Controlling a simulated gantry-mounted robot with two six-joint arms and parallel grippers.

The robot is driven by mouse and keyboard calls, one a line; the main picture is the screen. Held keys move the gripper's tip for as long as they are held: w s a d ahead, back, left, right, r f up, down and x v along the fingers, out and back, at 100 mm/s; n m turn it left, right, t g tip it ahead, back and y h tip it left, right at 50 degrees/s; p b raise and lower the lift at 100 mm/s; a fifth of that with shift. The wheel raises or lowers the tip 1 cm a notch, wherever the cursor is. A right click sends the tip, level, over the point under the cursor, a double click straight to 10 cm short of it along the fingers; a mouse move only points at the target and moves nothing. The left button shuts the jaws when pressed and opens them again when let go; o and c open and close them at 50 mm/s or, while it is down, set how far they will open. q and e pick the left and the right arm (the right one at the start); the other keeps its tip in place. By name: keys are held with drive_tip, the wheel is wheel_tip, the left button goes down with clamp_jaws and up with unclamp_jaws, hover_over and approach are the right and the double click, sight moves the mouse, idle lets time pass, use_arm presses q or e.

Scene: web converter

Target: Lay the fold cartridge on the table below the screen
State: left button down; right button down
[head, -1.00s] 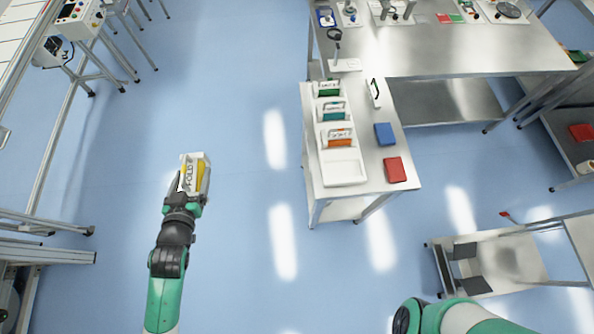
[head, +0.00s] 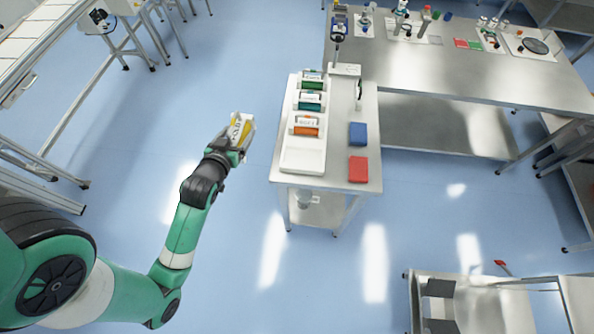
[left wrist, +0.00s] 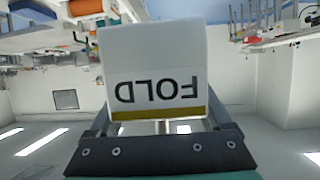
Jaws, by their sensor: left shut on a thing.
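The fold cartridge (head: 238,130) is a white block with a yellow part, marked FOLD. My left gripper (head: 229,150) is shut on it and holds it above open blue floor, left of the small steel table (head: 340,165). In the left wrist view the cartridge (left wrist: 155,75) stands between the fingers, its FOLD lettering upside down above a yellow band. I cannot tell for certain which thing is the screen; a small upright device (head: 340,22) stands at the left end of the large steel table (head: 450,85). My right gripper is not in view.
On the small table a white tray (head: 303,160) holds cartridges with green, teal and orange parts; its front slot looks empty. A blue block (head: 358,133) and a red block (head: 358,169) lie right of it. The large table's front half is bare. A cart (head: 450,290) stands lower right.

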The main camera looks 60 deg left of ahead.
use_arm(q)
drive_tip(key=shift+s+a+f+n+y+b, duration=0.15)
drive_tip(key=shift+s+a+f, duration=0.05)
drive_tip(key=shift+s+a, duration=0.25)
drive_tip(key=shift+s+a+f+n+y+b, duration=0.15)
drive_tip(key=shift+s+a, duration=0.2)
drive_tip(key=shift+a, duration=0.1)
drive_tip(key=w+d+f+b, duration=0.1)
drive_tip(key=w+f+b, duration=0.1)
drive_tip(key=w+f, duration=0.2)
drive_tip(key=w+d+f+b, duration=0.2)
drive_tip(key=w+f, duration=0.2)
drive_tip(key=w, duration=0.1)
drive_tip(key=w+d+f+b, duration=0.1)
drive_tip(key=w+f+b, duration=0.1)
drive_tip(key=w+f, duration=0.2)
drive_tip(key=shift+w+d+f, duration=0.15)
drive_tip(key=shift+d+f, duration=0.2)
drive_tip(key=shift+f, duration=0.2)
drive_tip(key=shift+b, duration=0.3)
drive_tip(key=shift+f+b, duration=0.6)
drive_tip(key=shift+b, duration=0.05)
